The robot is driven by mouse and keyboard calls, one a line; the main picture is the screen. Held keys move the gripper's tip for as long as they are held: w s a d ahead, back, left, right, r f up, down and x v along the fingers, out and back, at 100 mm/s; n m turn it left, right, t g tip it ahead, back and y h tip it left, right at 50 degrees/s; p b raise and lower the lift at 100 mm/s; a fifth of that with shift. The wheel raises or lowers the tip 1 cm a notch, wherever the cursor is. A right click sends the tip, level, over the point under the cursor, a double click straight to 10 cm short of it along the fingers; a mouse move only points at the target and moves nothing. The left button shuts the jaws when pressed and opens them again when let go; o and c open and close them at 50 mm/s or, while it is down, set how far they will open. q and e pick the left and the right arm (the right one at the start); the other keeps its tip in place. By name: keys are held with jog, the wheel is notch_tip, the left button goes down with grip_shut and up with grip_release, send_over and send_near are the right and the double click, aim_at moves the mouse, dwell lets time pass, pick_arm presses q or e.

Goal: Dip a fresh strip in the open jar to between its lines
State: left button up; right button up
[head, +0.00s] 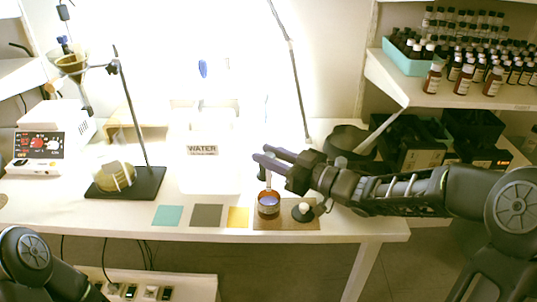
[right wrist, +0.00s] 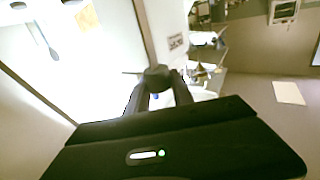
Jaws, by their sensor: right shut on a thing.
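In the right wrist view my fingertips (right wrist: 158,82) meet at a dark rounded piece; the strip is not clear there. My left gripper is out of view.
Teal (head: 168,215), grey (head: 207,215) and yellow (head: 238,217) squares lie to the left. A container labelled WATER (head: 203,172) and a dark-based stand (head: 125,183) are behind. Bottles (head: 463,78) fill the right shelf.

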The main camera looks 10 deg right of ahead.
aim_at(270, 172)
jog(key=shift+f+b, duration=0.55)
jog(key=shift+f, duration=0.4)
jog(key=shift+f+b, duration=1)
jog(key=shift+f, duration=0.55)
dwell(1.6)
dwell(0.3)
jog(key=shift+r+p, duration=2.6)
jog(key=shift+r, duration=0.35)
